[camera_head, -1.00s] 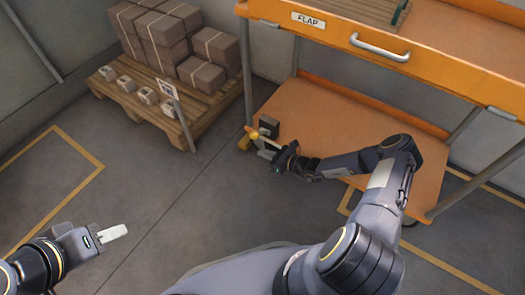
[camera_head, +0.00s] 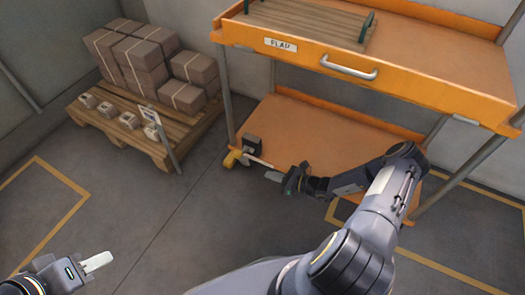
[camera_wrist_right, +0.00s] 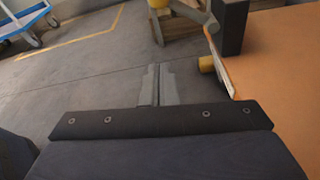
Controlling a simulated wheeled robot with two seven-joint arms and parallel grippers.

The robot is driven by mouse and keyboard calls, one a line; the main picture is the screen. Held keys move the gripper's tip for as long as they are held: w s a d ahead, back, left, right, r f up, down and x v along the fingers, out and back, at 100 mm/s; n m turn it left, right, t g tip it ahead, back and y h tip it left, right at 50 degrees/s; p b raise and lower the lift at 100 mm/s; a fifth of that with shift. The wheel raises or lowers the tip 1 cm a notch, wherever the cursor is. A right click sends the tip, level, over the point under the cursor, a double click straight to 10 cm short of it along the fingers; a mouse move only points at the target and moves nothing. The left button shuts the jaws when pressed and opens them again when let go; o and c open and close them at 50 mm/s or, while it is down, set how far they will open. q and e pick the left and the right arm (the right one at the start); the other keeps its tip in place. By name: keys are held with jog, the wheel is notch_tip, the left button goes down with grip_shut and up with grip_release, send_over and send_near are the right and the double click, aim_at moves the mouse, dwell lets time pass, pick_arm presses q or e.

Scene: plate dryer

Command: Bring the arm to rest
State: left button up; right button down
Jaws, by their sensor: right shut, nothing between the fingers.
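My right gripper (camera_head: 273,176) is shut and empty, held low beside the front left corner of the cart's lower shelf. Its two fingers lie together in the right wrist view (camera_wrist_right: 158,86), over bare floor. In the head view it is right of a yellow part (camera_head: 232,159) and a dark block (camera_head: 253,144) at that corner, and a pale strip (camera_head: 259,162) lies close to it. My left gripper (camera_head: 97,263) is at the lower left of the head view, over bare floor and away from everything. Its fingers show as one pale shape, so its opening is unclear.
The orange cart has an upper tray front (camera_head: 395,84) with a handle (camera_head: 349,67) and a FLAP label, above a lower shelf (camera_head: 300,135). A wooden pallet (camera_head: 120,140) with boxes and a signpost stands left. Floor between is clear.

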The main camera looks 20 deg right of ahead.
jog(key=s+a+r+n+g, duration=0.25)
jog(key=r+n, duration=0.25)
jog(key=r, duration=0.4)
jog(key=s+a+r+n+g, duration=0.1)
jog(key=r+n+g, duration=0.2)
jog(key=r+n, duration=0.45)
jog(key=s+a+r+n+g, duration=0.1)
jog(key=r+n+g, duration=0.25)
jog(key=r, duration=0.65)
jog(key=s+a+r+n+t+h, duration=0.1)
jog(key=s+r+n+h, duration=0.1)
jog(key=s+r+n, duration=0.35)
jog(key=s+a+r+n+t+h, duration=0.1)
jog(key=s+r+n+h, duration=0.15)
jog(key=s, duration=0.65)
jog(key=s+r+n+t+h, duration=0.1)
jog(key=s+r+n+h, duration=0.1)
jog(key=s+r+n, duration=0.4)
notch_tip(320, 180, up, 30)
jog(key=m+p, duration=0.2)
jog(key=p, duration=2.9)
jog(key=shift+s+a, duration=0.15)
jog(key=shift+y, duration=0.25)
